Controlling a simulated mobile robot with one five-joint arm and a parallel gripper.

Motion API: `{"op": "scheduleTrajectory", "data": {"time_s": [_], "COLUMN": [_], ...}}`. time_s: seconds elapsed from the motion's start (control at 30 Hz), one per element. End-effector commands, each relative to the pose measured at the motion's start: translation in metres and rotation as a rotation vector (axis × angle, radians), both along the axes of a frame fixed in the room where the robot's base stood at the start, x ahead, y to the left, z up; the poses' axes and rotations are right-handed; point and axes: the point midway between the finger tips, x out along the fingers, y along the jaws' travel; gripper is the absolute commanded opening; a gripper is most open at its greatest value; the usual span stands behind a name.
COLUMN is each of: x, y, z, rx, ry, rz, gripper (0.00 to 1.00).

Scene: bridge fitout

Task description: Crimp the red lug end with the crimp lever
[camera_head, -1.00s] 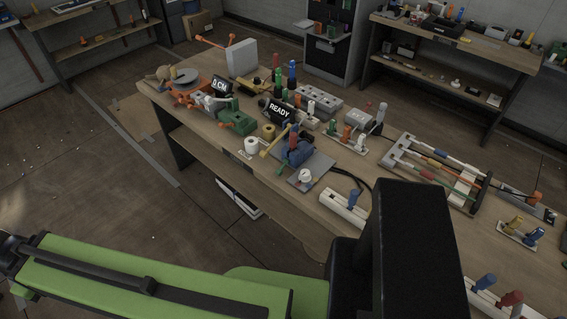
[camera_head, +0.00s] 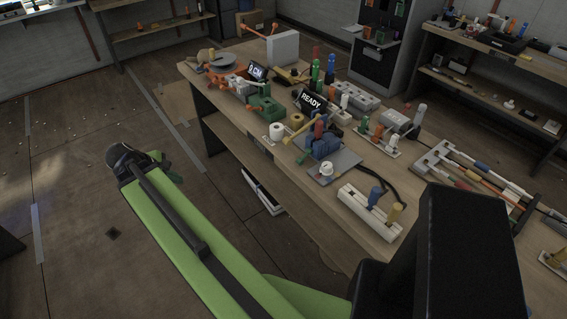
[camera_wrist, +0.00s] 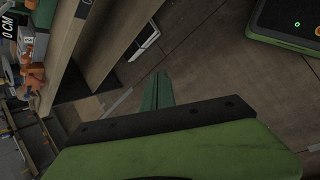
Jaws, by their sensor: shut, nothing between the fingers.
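A black cable runs behind the plate. My gripper (camera_wrist: 158,91) shows as green fingers in the wrist view, shut and empty over the floor in front of the bench.
The workbench (camera_head: 268,151) is crowded: a READY display (camera_head: 312,101), white (camera_head: 276,131) and tan spools, a green block (camera_head: 265,109), and a white rack (camera_head: 369,212) with blue and yellow handles. Open floor (camera_head: 75,190) lies left of the bench. Shelves stand behind.

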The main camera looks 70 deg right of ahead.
Motion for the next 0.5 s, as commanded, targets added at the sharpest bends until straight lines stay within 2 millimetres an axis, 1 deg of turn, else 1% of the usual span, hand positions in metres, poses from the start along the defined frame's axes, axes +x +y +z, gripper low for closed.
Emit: {"op": "scheduleTrajectory", "data": {"time_s": [0.03,0.07,0.1,0.2,0.3,0.33,0.4,0.5], "x": [-0.034,-0.054,-0.083,-0.146,-0.190,-0.199,-0.210,-0.215], "y": [-0.060,-0.090,-0.127,-0.193,-0.228,-0.234,-0.243,-0.245], "z": [-0.030,-0.031,-0.032,-0.028,-0.021,-0.019,-0.014,-0.011], "rx": [-0.068,-0.105,-0.144,-0.191,-0.197,-0.196,-0.193,-0.191], "ry": [0.101,0.176,0.277,0.510,0.675,0.706,0.754,0.773], "rz": [0.040,0.077,0.121,0.202,0.250,0.259,0.274,0.280], "gripper": [0.00,0.00,0.00,0.00,0.00,0.00,0.00,0.00]}}
